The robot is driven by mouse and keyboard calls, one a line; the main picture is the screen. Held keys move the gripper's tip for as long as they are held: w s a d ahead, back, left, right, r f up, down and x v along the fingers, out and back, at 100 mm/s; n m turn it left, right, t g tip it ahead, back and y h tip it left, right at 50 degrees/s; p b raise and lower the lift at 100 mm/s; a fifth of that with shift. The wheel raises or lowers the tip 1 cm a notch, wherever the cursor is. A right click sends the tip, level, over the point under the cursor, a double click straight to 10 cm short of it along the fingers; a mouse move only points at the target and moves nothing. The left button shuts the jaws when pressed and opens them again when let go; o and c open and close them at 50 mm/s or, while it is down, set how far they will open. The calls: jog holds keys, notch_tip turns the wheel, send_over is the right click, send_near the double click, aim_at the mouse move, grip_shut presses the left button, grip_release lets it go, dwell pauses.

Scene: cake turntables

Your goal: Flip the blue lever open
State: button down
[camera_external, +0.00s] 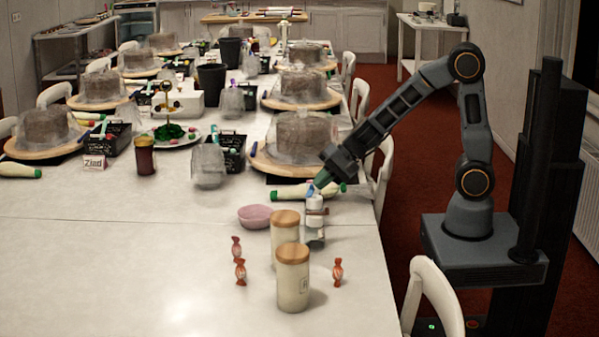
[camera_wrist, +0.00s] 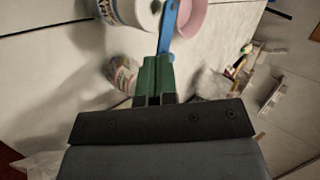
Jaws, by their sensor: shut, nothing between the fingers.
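The blue lever (camera_external: 311,187) sits at the top of a white container (camera_external: 315,204) near the right edge of the table. In the wrist view the lever (camera_wrist: 169,25) is a narrow blue strip beside the white container (camera_wrist: 143,14). My gripper (camera_external: 321,182) comes down from the right, its green fingers close to the lever. In the wrist view my gripper (camera_wrist: 158,58) is shut and empty, with its fingertips at the lever's lower end. I cannot tell whether they touch it. The lower part of the container is partly hidden in the external view.
A pink bowl (camera_external: 267,217) stands left of the container. Two wood-lidded jars (camera_external: 293,282) stand in front, with several wrapped candies (camera_external: 240,272) around them. A green-tipped piping bag (camera_external: 305,192) lies behind. Cakes on turntables (camera_external: 260,158) fill the table behind; the front left is clear.

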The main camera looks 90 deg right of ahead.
jog(key=n+y+b, duration=0.1)
jog(key=w+d+n+g+y, duration=0.1)
jog(key=n, duration=0.1)
jog(key=shift+w+b, duration=0.3)
jog(key=shift+b, duration=0.05)
jog(key=shift+s+a, duration=0.1)
jog(key=shift+a, duration=0.05)
jog(key=s+f+v, duration=0.2)
jog(key=v, duration=1.1)
jog(key=shift+s+d, duration=0.2)
